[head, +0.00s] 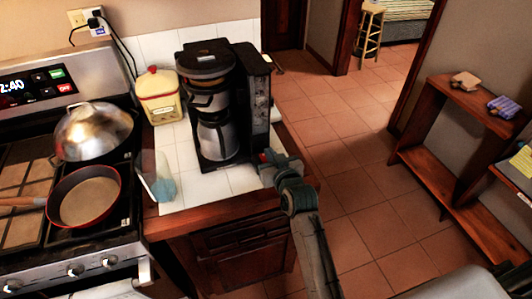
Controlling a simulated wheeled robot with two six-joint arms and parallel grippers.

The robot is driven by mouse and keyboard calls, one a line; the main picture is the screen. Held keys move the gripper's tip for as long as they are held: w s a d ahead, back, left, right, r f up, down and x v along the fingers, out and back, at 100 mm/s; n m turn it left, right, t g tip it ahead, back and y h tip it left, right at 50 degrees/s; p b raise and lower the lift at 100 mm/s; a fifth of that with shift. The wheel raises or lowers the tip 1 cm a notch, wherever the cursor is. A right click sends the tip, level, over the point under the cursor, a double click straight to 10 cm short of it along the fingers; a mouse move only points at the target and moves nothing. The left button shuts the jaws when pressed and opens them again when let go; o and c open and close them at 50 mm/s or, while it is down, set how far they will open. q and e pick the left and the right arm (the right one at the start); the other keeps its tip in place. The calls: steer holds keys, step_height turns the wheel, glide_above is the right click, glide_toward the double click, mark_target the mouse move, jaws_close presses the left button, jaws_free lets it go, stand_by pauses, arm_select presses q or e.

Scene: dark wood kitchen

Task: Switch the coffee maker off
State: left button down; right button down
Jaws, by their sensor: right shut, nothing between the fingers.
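The coffee maker (256,92), black and silver, stands upright on the white tiled counter (215,185) in the head view. Its metal carafe (217,138) sits in its bay. My right gripper (266,162) is shut and empty. It is at the front right of the coffee maker, close to the lower part of its base. I cannot tell whether it touches the coffee maker. The switch is too small or hidden to make out. My left gripper is not in view.
A cream canister (159,97) with a red knob stands left of the coffee maker. The stove holds a red pan (88,203) and a domed lid (92,130). Tiled floor (350,200) lies open to the right.

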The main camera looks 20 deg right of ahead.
steer(key=s, duration=0.1)
steer(key=s+r, duration=0.1)
steer(key=s, duration=0.2)
steer(key=shift+d+r+b, duration=0.1)
steer(key=shift+r+b, duration=0.15)
steer(key=shift+b, duration=0.15)
